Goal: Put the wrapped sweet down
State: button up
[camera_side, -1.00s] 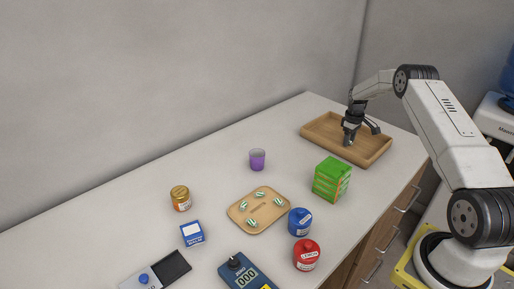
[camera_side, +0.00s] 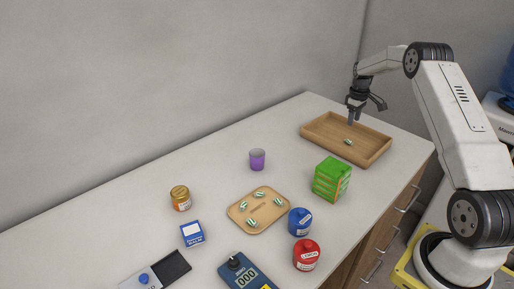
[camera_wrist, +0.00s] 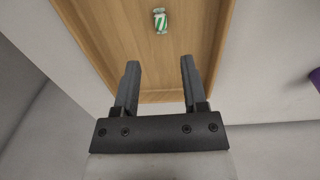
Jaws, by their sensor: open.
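One green-and-white wrapped sweet (camera_side: 348,142) lies on the floor of the large wooden tray (camera_side: 376,152) at the back right. It also shows in the wrist view (camera_wrist: 160,20), near the top, on the wood and ahead of the fingertips. My gripper (camera_side: 351,122) is above the tray, raised clear of the sweet. In the wrist view my gripper (camera_wrist: 159,66) has its two fingers spread wide with nothing between them.
Several similar sweets lie on a small tan tray (camera_side: 236,217). A green box stack (camera_side: 332,179), blue jar (camera_side: 300,222), red jar (camera_side: 306,254), purple cup (camera_side: 257,159), amber jar (camera_side: 181,198) and blue-white box (camera_side: 192,234) stand around. The back-left counter is clear.

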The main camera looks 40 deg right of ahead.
jog(key=shift+r, duration=1.6)
